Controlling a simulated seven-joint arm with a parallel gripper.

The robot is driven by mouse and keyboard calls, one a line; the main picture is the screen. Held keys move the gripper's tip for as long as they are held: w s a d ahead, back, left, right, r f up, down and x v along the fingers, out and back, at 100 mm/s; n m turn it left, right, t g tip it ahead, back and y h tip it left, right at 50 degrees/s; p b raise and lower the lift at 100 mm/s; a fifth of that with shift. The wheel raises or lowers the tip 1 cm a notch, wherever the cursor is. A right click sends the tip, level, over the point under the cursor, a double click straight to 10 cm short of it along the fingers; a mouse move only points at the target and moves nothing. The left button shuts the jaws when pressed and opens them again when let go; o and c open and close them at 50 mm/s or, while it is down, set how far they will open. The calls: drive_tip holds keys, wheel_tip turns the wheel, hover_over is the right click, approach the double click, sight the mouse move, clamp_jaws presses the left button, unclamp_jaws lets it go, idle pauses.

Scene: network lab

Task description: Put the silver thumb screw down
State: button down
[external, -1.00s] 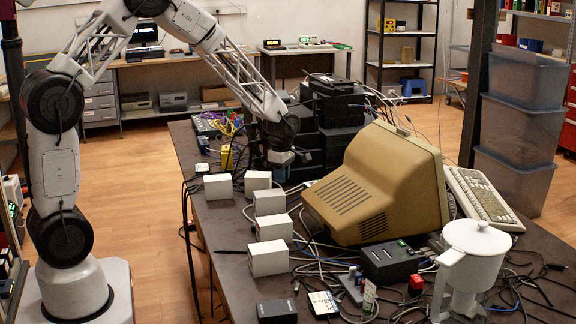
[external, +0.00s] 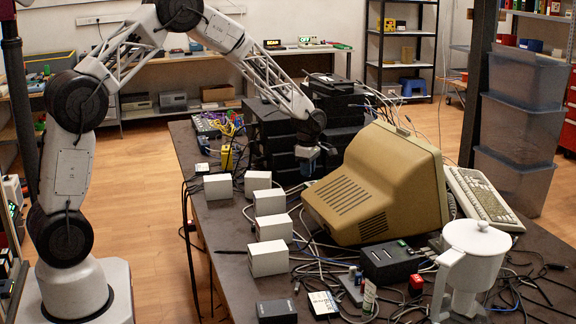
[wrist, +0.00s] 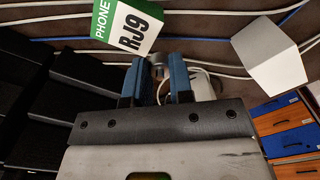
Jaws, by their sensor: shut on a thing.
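My gripper (external: 307,168) hangs over the dark table, between the black boxes and the beige monitor in the external view. In the wrist view its two blue fingers (wrist: 158,84) are shut on a small silver piece (wrist: 157,62), which looks like the silver thumb screw. The fingers hide most of it. The thumb screw is too small to make out in the external view.
White boxes (external: 270,257) stand in a row at the table's left. The beige monitor (external: 375,185) is close on the right, black boxes (external: 265,125) on the left. Cables cross the tabletop.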

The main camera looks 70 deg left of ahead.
drive_tip(key=shift+w+a+f, duration=0.1)
drive_tip(key=shift+w+a, duration=0.15)
drive_tip(key=shift+w, duration=0.4)
drive_tip(key=shift+w+a+f, duration=0.1)
drive_tip(key=shift+w+a, duration=0.2)
drive_tip(key=shift+w, duration=0.4)
drive_tip(key=shift+w+a, duration=0.25)
drive_tip(key=shift+w, duration=0.4)
drive_tip(key=shift+f, duration=0.1)
drive_tip(key=shift+f, duration=1.65)
drive_tip(key=shift+f, duration=0.15)
drive_tip(key=c, duration=1)
unclamp_jaws()
wheel_tip(320, 180, up, 12)
drive_tip(key=shift+d+r, duration=0.1)
drive_tip(key=shift+r, duration=0.1)
